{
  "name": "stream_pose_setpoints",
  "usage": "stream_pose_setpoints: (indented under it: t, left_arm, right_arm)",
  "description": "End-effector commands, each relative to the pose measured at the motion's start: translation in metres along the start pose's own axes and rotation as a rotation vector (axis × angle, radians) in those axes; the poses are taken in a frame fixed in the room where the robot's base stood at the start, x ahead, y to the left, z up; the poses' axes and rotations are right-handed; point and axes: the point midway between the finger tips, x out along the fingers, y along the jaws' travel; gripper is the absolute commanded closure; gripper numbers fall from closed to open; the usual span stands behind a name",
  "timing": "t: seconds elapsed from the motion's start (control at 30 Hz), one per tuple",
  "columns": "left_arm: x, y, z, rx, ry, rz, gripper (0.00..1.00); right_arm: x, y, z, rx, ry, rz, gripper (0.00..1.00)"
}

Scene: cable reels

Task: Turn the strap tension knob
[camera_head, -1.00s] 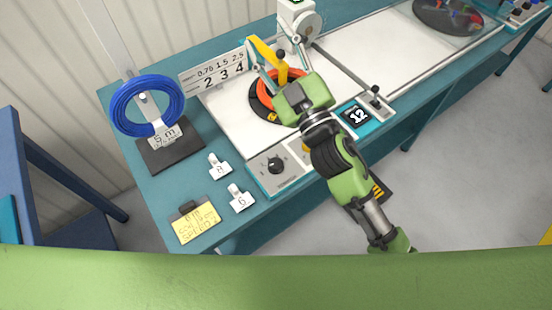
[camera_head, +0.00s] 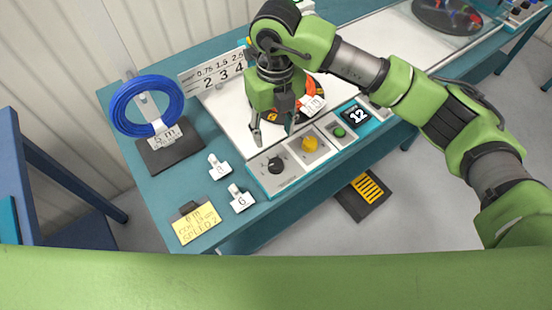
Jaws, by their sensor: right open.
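A control panel (camera_head: 297,163) runs along the front edge of the teal bench. It carries a black knob (camera_head: 275,164), a yellow knob (camera_head: 310,143) and a green button (camera_head: 340,131). I cannot read which one is marked for strap tension. My right gripper (camera_head: 273,134) points down, open and empty, just behind and above the black knob, apart from it. The orange reel (camera_head: 309,86) is partly hidden behind my right gripper and arm. My left gripper is not in view.
A blue cable coil (camera_head: 147,106) hangs on a stand at the left. Two white tags, 8 (camera_head: 219,167) and 6 (camera_head: 241,198), and a yellow note (camera_head: 197,223) lie on the bench. A display reading 12 (camera_head: 356,116) sits right of the green button.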

Motion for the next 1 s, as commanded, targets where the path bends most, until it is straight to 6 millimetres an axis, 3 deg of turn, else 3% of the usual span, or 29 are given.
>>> stream_pose_setpoints:
  t: [0.13,0.27,0.7,1.0]
  left_arm:
    - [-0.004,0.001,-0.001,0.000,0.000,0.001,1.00]
    - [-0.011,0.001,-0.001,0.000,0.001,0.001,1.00]
    - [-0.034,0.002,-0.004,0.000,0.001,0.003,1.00]
    - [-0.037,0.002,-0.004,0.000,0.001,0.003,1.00]
  right_arm:
    - [0.007,-0.008,0.000,0.010,0.006,-0.030,0.55]
    - [0.026,-0.007,-0.002,0.009,0.008,-0.027,0.55]
    - [0.114,-0.008,-0.002,0.008,0.007,-0.024,0.55]
    - [0.136,-0.009,-0.001,0.006,0.003,-0.023,0.55]
